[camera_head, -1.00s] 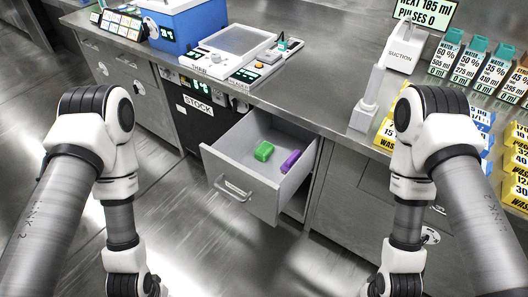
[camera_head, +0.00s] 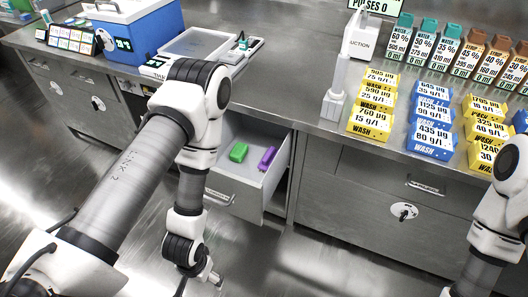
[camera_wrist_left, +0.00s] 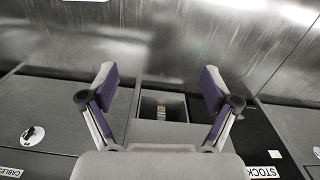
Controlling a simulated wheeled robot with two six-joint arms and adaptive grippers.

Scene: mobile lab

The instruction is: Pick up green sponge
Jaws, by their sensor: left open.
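The green sponge (camera_head: 238,152) lies in the open drawer (camera_head: 233,199) in the head view, beside a purple block (camera_head: 267,158). My left gripper (camera_head: 214,278) is low in front of the drawer, apart from the sponge, and my arm covers the drawer's left part. In the left wrist view my left gripper (camera_wrist_left: 160,80) has its two purple-padded fingers spread wide with nothing between them. A dark opening with a small unclear item shows beyond the fingers there; I cannot make out the sponge. My right arm shows at the right edge, its gripper out of frame.
The steel counter above holds a blue box (camera_head: 150,35), a scale (camera_head: 195,45), a white suction stand (camera_head: 335,90) and rows of yellow and blue wash boxes (camera_head: 432,138). Closed cabinets (camera_head: 365,200) flank the drawer. The floor in front is clear.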

